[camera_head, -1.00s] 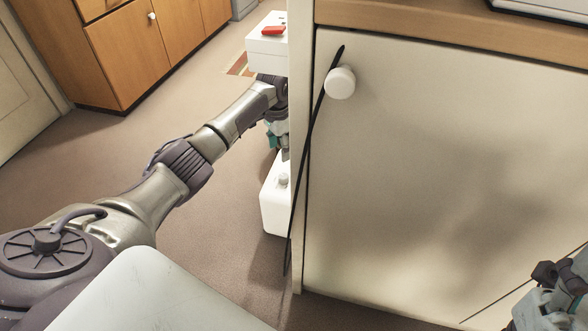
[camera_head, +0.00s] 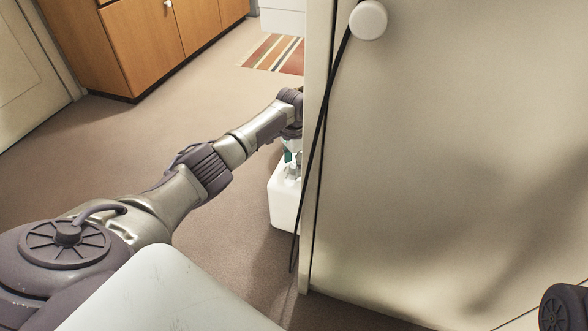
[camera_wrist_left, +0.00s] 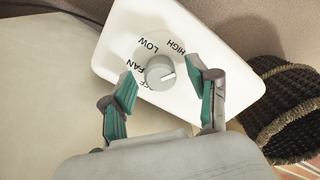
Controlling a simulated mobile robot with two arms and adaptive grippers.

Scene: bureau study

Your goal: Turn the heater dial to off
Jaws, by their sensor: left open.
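The white heater (camera_head: 285,203) stands on the floor beside the cabinet's left edge, partly hidden behind it in the head view. In the left wrist view its top panel (camera_wrist_left: 205,25) fills the upper middle. The round grey dial (camera_wrist_left: 158,72) has a pale pointer line toward the right of the picture. LOW, HIGH and FAN are printed around it; another label is partly covered. My left gripper (camera_wrist_left: 161,69) is open, with one teal-padded finger on each side of the dial. Contact cannot be told. In the head view the left gripper (camera_head: 291,156) is above the heater, partly hidden.
The pale cabinet (camera_head: 440,150) with a round white knob (camera_head: 368,19) and a hanging black cord (camera_head: 320,135) stands close to the left arm. A dark woven basket (camera_wrist_left: 285,105) is beside the heater. Open floor (camera_head: 165,130) lies to the left; a striped rug (camera_head: 273,54) is behind.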

